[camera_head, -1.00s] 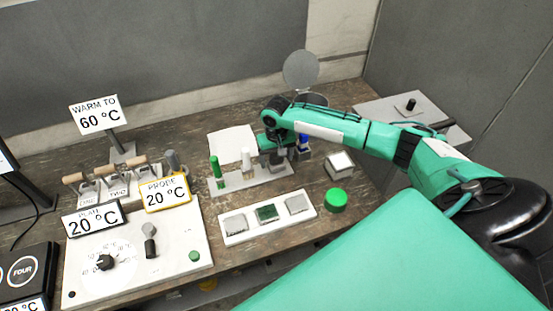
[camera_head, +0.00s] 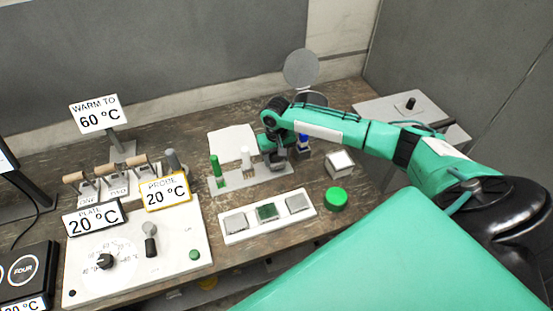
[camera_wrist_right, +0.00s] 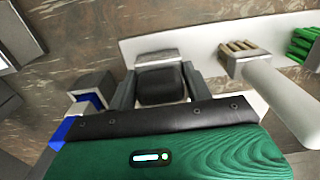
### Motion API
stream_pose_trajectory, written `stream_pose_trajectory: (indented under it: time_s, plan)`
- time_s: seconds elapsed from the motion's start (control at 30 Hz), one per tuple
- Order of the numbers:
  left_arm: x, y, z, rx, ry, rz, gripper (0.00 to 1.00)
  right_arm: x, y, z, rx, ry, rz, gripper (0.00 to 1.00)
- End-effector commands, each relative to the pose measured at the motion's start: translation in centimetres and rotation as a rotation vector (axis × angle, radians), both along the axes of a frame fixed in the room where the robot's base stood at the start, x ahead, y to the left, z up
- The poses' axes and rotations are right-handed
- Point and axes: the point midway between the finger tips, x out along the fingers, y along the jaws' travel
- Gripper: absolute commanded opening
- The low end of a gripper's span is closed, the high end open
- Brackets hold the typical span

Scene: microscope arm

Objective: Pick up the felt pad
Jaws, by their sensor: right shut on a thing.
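My right gripper (camera_head: 277,160) is down at the right part of a pale rack strip (camera_head: 236,183) on the bench. In the right wrist view its two fingers (camera_wrist_right: 160,92) are closed on the sides of a dark, rounded piece with a light grey block at its far end. This piece, which I take to be the felt pad (camera_wrist_right: 158,58), is at the strip, and I cannot tell if it is clear of it. My left gripper is not in view.
A white-handled brush (camera_head: 246,158) and a green one (camera_head: 216,168) stand left of my gripper. A blue-topped item (camera_head: 304,143) is close on its right. A tray with three squares (camera_head: 267,213) and a green button (camera_head: 336,198) lie in front.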

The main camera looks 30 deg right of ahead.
Motion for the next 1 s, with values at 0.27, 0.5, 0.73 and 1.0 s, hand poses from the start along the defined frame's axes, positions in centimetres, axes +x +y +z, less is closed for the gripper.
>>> stream_pose_trajectory:
  time_s: [0.27, 0.5, 0.73, 1.0]
  plan:
    - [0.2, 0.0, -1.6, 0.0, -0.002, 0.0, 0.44, 0.1, 0.0, 4.3, 0.001, -0.006, 0.001, 0.26]
    - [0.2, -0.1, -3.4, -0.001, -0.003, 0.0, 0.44, 0.1, 0.0, 11.4, 0.0, -0.007, 0.001, 0.26]
    - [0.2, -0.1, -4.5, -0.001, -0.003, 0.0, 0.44, 0.1, 0.0, 16.7, 0.001, -0.004, 0.0, 0.26]
    - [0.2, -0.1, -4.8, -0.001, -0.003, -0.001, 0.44, 0.0, 0.0, 19.3, 0.001, -0.001, 0.0, 0.26]
